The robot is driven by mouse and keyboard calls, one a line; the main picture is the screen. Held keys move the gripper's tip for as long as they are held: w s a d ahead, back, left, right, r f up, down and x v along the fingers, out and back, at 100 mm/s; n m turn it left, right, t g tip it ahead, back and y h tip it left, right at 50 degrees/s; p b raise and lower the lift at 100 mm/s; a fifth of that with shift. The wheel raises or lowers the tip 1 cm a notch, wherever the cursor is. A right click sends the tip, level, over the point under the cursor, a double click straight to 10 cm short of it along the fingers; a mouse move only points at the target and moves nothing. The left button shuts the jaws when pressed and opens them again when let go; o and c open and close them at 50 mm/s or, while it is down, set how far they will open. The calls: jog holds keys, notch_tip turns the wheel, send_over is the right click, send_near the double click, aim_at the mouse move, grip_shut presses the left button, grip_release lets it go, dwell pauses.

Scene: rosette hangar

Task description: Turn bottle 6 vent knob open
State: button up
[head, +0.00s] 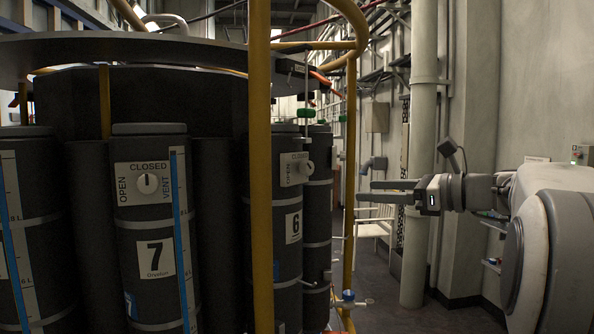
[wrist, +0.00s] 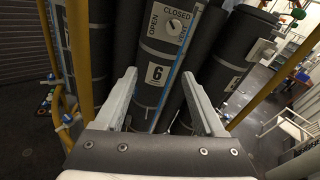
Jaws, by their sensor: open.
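Bottle 6 (head: 287,255) is a dark cylinder behind a yellow post in the head view. I cannot tell surely which mark the knob points at. My gripper (head: 366,191) is open and empty, pointing left toward the rack, to the right of the bottle and apart from it. In the wrist view my gripper (wrist: 158,76) has its fingers below the knob.
A yellow post (head: 260,200) and a second post (head: 350,180) stand around the bottle rack. Bottle 7 (head: 155,215) is left of bottle 6. A neighbouring bottle (wrist: 225,60) is at right in the wrist view. A pale pipe (head: 420,130) rises behind my gripper.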

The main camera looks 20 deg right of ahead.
notch_tip(320, 180, up, 3)
jog(key=d+t, duration=0.1)
jog(key=d, duration=0.1)
jog(key=p, duration=0.4)
send_near(311, 167)
jog(key=shift+m, duration=0.4)
jog(key=x, duration=0.9)
jog(key=shift+w+a, duration=0.1)
jog(key=shift+a, duration=0.1)
grip_shut()
